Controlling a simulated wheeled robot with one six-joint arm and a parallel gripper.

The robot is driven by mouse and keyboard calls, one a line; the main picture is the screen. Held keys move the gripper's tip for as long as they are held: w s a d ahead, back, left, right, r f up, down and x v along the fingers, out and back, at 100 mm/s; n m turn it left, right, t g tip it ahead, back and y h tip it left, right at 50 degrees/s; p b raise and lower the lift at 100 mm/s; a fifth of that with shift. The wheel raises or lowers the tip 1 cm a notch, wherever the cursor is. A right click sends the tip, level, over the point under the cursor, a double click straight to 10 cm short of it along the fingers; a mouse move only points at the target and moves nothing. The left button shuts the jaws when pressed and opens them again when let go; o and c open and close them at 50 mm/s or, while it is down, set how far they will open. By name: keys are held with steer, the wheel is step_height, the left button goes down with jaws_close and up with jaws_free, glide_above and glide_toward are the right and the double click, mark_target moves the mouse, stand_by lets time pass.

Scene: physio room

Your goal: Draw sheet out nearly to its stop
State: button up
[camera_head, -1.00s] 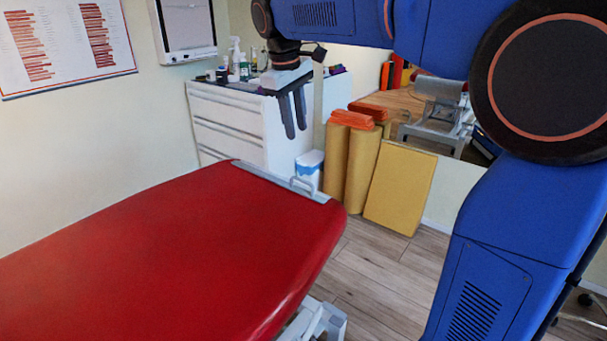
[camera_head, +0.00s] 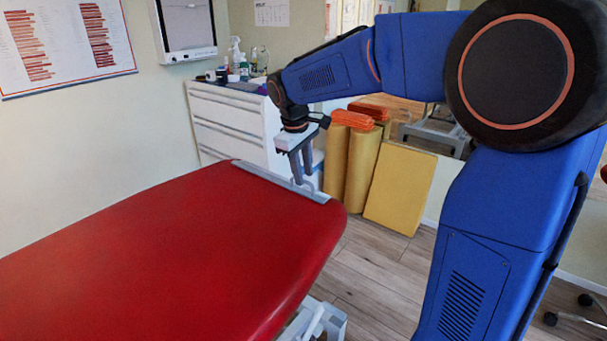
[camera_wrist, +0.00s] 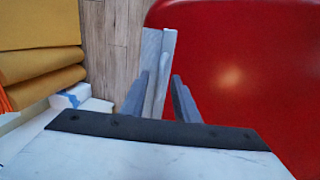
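A grey bar (camera_head: 265,174) with a raised loop handle lies along the far end of the red treatment table (camera_head: 170,250); I take it as the sheet's pull bar. No drawn-out sheet shows on the red top. My gripper (camera_head: 303,180) points down at the right part of the bar, at the handle, which its fingers largely hide. In the wrist view my gripper (camera_wrist: 160,77) has its two fingers apart, with the grey bar (camera_wrist: 154,45) showing between and beyond them. I cannot tell whether the fingers touch the handle.
A white drawer cabinet (camera_head: 230,125) with bottles on top stands behind the table. Yellow rolls (camera_head: 362,160) and a yellow mat (camera_head: 401,188) lean beyond the table's end. Wooden floor (camera_head: 375,275) is clear right of the table. The red top is bare.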

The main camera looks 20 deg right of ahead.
steer(key=shift+d+f, duration=0.1)
steer(key=shift+f, duration=0.3)
jaws_close()
